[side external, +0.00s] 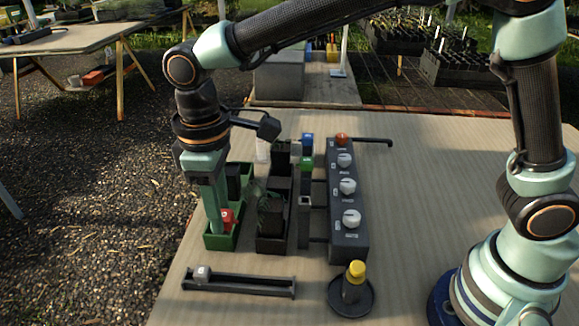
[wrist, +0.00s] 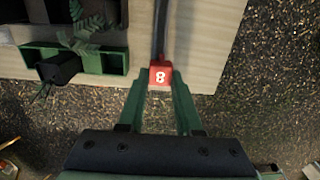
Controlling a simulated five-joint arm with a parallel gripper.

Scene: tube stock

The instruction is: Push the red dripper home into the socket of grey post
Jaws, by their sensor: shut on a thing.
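In the side view the dripper (side external: 228,219) shows at the fingertips, in front of the green tray's near end. A small light grey post (side external: 203,273) is at the left end of the low dark rail (side external: 250,286), below the dripper in the picture. Its socket is too small to make out. In the wrist view the dripper covers the near end of a dark strip, and I cannot tell whether it touches the post.
The green tray (side external: 222,241) with dark pots and a black tray (side external: 273,245) stand behind the rail. A dark box with white knobs (side external: 348,220) is farther right. A yellow-topped bottle (side external: 355,280) stands on a black dish. The table edge is close on the left.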

